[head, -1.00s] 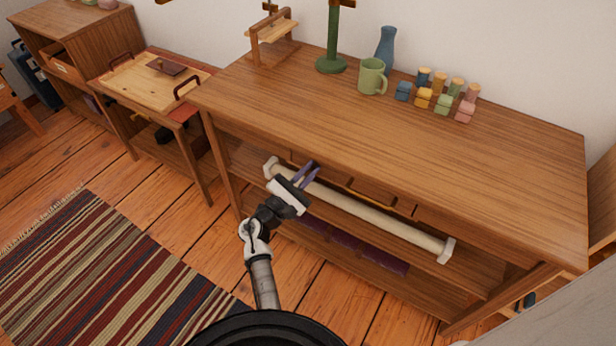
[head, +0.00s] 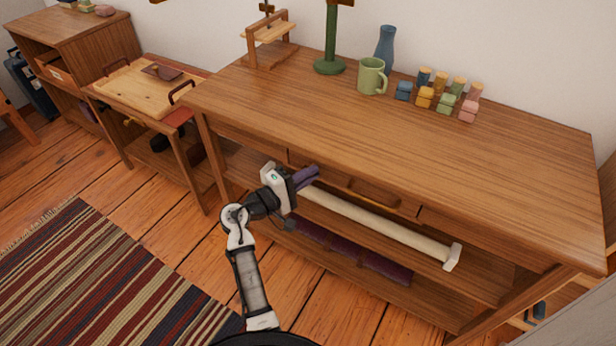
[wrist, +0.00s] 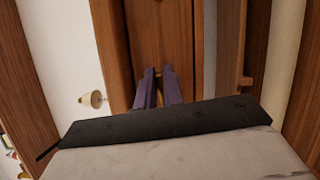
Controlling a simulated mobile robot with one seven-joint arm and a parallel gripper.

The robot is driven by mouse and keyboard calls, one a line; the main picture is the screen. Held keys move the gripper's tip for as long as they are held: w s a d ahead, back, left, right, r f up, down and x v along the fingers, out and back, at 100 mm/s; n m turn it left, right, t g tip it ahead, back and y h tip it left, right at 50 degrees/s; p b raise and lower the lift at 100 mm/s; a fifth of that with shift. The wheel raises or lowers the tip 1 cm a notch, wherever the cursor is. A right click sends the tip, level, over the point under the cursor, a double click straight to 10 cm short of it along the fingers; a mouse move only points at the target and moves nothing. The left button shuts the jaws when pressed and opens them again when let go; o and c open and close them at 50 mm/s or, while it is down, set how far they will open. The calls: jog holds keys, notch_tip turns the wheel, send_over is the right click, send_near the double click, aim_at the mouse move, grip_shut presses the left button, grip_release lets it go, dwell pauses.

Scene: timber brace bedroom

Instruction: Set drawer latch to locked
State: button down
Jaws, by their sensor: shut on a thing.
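My gripper (head: 311,173) is at the left part of the wooden table's drawer front (head: 340,183), just under the tabletop edge. In the wrist view its two purple fingers (wrist: 159,72) reach to the brown wooden front (wrist: 160,30), close together with a narrow gap between their tips. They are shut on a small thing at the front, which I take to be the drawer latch. The fingers hide the latch, so its setting cannot be seen. The drawer's handle (head: 374,194) is to the right of my gripper.
A green mug (head: 371,77), blue vase (head: 385,47) and several small coloured blocks stand on the tabletop (head: 400,130). A striped rug (head: 90,280) lies on the floor at left.

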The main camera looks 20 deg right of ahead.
jog(key=shift+m+g, duration=0.3)
jog(key=shift+m, duration=0.3)
jog(key=c, duration=1.5)
grip_release()
jog(key=v, duration=0.7)
jog(key=b+v, duration=0.1)
jog(key=v, duration=0.5)
jog(key=shift+s+a+r, duration=0.2)
jog(key=shift+s+a, duration=0.05)
jog(key=shift+a, duration=0.05)
